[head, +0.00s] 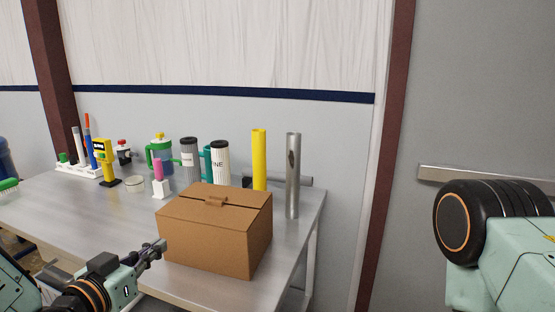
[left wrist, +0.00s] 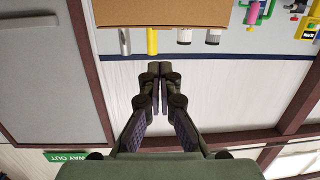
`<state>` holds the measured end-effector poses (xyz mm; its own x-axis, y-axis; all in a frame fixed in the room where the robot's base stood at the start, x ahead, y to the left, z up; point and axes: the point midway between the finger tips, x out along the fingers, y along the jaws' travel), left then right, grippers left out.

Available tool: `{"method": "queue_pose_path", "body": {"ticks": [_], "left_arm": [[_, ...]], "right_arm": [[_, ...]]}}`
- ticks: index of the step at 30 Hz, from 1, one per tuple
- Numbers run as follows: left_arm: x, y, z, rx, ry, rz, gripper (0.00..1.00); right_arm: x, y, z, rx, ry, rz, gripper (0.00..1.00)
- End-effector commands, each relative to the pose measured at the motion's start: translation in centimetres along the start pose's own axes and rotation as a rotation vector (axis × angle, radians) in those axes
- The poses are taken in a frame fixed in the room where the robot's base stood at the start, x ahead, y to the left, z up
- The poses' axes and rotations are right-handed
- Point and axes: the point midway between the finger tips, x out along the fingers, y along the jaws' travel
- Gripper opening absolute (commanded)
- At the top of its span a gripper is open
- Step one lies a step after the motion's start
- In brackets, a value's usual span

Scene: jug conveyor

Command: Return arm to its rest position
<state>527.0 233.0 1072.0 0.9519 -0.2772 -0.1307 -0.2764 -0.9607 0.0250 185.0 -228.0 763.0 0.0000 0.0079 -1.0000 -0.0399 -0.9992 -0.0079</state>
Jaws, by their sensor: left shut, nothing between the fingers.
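My left gripper (head: 152,250) is at the lower left of the head view, just left of the cardboard box's front corner. In the left wrist view its fingers (left wrist: 160,68) are together with nothing between them. That view appears upside down, with the cardboard box (left wrist: 160,12) along its top edge, apart from the fingertips. My right gripper is not in view. A teal and black part of my right arm shows at the right edge of the head view.
A closed cardboard box (head: 210,240) stands on the metal table (head: 70,215). A yellow tube (head: 259,160) and a grey metal tube (head: 293,175) stand behind it. The wall (head: 345,150) is behind.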

Motion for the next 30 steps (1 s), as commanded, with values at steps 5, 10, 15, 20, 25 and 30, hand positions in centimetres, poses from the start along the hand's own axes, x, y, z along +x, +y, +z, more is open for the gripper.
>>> {"method": "queue_pose_path", "body": {"ticks": [5, 10, 15, 20, 25, 30], "left_arm": [[-0.6, -0.2, 4.7, -0.141, -0.199, -0.056, 0.0], [-2.1, 0.5, 10.5, -0.216, -0.383, -0.095, 0.0], [-5.4, 1.9, 18.2, -0.282, -0.614, -0.147, 0.0], [-11.1, 3.8, 26.9, -0.328, -0.887, -0.214, 0.0], [-18.6, 6.0, 34.8, -0.326, -1.162, -0.272, 0.0], [-24.8, 8.0, 40.1, -0.27, -1.35, -0.268, 0.0]], "right_arm": [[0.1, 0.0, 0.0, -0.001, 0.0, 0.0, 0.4], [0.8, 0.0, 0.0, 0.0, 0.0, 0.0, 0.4], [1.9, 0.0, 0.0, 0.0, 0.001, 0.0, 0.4], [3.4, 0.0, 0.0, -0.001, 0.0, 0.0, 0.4], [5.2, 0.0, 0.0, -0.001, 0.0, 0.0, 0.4], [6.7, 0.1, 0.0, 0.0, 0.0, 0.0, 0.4]]}}
